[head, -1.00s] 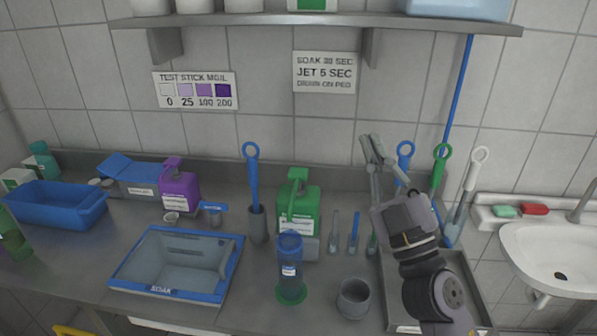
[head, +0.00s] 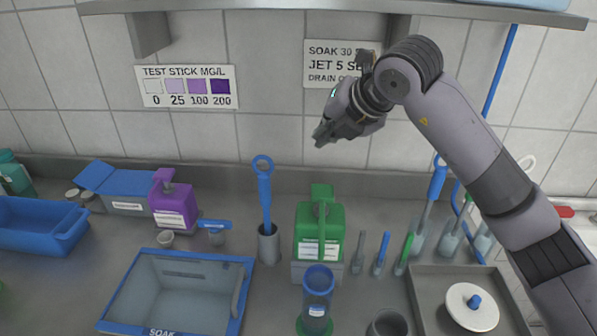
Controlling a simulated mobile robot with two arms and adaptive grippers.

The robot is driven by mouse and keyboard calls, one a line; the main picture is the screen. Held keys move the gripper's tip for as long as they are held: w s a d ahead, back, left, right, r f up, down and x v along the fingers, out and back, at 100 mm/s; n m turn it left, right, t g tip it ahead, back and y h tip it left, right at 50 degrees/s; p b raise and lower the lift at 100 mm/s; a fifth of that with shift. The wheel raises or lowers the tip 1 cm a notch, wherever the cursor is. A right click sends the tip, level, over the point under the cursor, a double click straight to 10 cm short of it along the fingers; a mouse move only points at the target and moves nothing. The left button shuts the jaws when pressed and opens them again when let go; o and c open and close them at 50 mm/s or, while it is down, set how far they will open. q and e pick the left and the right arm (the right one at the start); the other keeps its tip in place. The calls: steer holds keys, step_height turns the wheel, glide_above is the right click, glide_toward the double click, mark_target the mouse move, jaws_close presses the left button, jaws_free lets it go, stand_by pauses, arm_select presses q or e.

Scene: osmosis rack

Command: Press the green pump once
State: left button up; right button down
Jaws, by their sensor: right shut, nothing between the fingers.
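The green pump (head: 320,230) is a green bottle with a white label and a green pump head on top. It stands upright at the back of the counter, right of centre, on a grey block. My right gripper (head: 321,135) is shut and empty. It appears above the pump head in the picture, pointing down and left, with a clear gap between them. My left gripper is not in view.
A purple pump bottle (head: 174,204) stands to the left. A blue-handled brush (head: 265,195) in a grey holder is just left of the green pump. A blue cylinder (head: 318,290) stands in front. Small brushes (head: 382,254) stand to the right, beside a metal tray (head: 424,290).

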mark_target(326, 189)
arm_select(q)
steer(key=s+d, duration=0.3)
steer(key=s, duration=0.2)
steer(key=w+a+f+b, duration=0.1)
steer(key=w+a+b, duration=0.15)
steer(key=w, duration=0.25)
arm_select(e)
steer(key=shift+s+d+f+p, duration=0.25)
steer(key=shift+s+d+f, duration=0.1)
steer(key=shift+f, duration=0.3)
steer(key=shift+s+d+f+p, duration=0.25)
steer(key=shift+d+f, duration=0.05)
steer(key=shift+f, duration=0.3)
step_height(326, 189, down, 5)
steer(key=b, duration=0.3)
steer(key=shift+f, duration=0.15)
steer(key=shift+b, duration=0.35)
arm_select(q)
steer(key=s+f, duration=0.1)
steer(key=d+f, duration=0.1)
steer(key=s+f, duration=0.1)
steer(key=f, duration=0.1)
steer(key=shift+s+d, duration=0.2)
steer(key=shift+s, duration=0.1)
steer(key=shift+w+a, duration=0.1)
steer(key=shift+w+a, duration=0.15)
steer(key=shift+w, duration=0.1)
